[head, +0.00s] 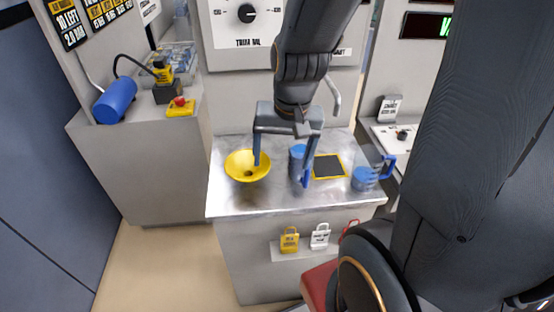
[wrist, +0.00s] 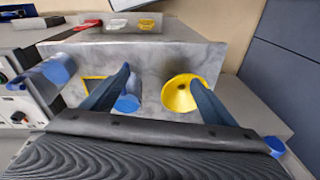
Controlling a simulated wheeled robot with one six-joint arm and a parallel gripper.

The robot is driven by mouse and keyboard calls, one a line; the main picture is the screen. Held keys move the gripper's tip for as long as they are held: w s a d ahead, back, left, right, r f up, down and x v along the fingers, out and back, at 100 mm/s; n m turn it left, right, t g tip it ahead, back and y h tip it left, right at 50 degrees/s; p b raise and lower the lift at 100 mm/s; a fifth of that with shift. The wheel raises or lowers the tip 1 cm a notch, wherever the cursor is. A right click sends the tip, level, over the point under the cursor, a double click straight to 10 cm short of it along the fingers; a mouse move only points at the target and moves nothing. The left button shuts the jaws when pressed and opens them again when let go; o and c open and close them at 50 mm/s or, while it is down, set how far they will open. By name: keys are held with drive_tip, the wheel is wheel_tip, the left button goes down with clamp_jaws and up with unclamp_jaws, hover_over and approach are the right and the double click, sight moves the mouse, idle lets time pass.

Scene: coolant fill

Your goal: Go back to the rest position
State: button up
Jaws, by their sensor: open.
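My gripper (head: 281,172) is open and empty above the metal counter (head: 225,200). Its two fingers hang apart, one near a yellow funnel and one near a blue cylinder. The yellow funnel (head: 246,166) sits at the left of the counter; it also shows in the wrist view (wrist: 181,95). The blue cylinder (head: 296,160) stands between the fingers in the head view, partly hidden by the right finger. A clear jug with blue liquid and a blue handle (head: 366,178) stands at the counter's right. A black pad with a yellow border (head: 328,166) lies between the cylinder and the jug.
Yellow, white and red tags (head: 290,240) hang on the counter's front. A panel with a dial (head: 246,14) rises behind. On the left cabinet are a blue cylinder (head: 115,100) and a yellow box with a red button (head: 181,106). Floor shows at lower left.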

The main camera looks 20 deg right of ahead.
drive_tip(key=n, duration=0.1)
drive_tip(key=a+n, duration=0.1)
drive_tip(key=n, duration=0.2)
drive_tip(key=shift+s+a+n, duration=0.3)
drive_tip(key=shift+s+a, duration=0.1)
drive_tip(key=shift+f, duration=0.15)
wheel_tip(320, 180, down, 6)
drive_tip(key=b, duration=0.5)
drive_tip(key=shift+g+b, duration=0.3)
drive_tip(key=shift+g, duration=0.1)
idle(0.8)
